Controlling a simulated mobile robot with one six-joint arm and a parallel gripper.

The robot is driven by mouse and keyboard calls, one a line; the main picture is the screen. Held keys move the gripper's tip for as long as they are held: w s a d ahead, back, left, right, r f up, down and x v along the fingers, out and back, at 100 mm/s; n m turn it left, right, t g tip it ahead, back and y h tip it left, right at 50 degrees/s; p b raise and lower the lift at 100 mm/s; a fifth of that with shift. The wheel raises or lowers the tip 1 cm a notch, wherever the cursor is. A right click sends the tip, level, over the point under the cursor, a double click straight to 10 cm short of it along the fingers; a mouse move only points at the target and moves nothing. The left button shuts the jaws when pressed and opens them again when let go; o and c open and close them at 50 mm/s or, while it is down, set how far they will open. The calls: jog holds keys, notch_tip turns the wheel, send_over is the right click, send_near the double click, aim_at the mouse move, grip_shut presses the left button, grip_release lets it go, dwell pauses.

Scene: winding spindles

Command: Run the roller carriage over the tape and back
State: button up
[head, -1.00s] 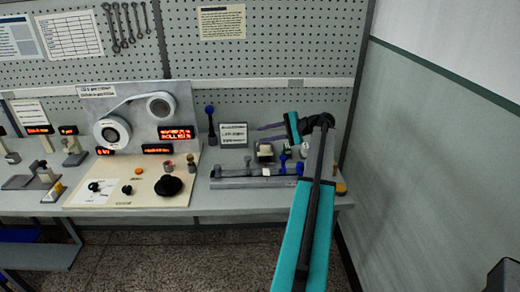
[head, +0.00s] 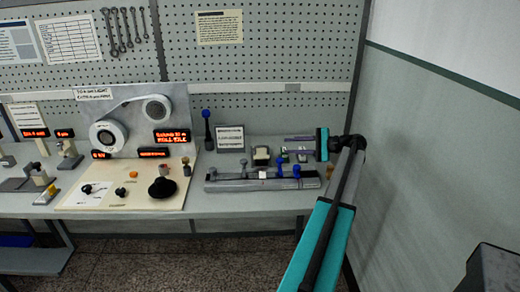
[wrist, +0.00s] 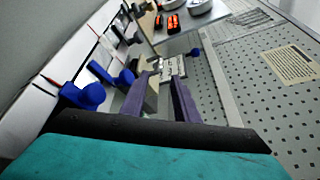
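My gripper (head: 287,145) is at the right end of the bench, its two purple fingers pointing left and apart. In the wrist view its fingers (wrist: 160,82) are spread, with a pale block (wrist: 152,97) visible between them; I cannot tell whether they touch it. A long grey rail fixture (head: 225,185) lies at the bench front, below the gripper in the head view. It carries blue knobs (head: 279,169) and a small white block (head: 262,175). Blue knobs (wrist: 83,96) also show left of the fingers in the wrist view. I cannot tell which part is the roller carriage, nor make out the tape.
A cream block with a dark top (head: 261,156) and a sign (head: 230,138) stand behind the rail. A blue-topped lever (head: 207,125) is upright nearby. A winding panel (head: 180,100) with reels stands to the left. The wall (head: 430,150) bounds the right side.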

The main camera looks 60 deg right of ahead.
aim_at(263, 147)
jog(key=p+x, duration=0.3)
jog(key=x, duration=1)
jog(key=shift+w, duration=0.4)
jog(key=shift+f, duration=0.1)
grip_shut()
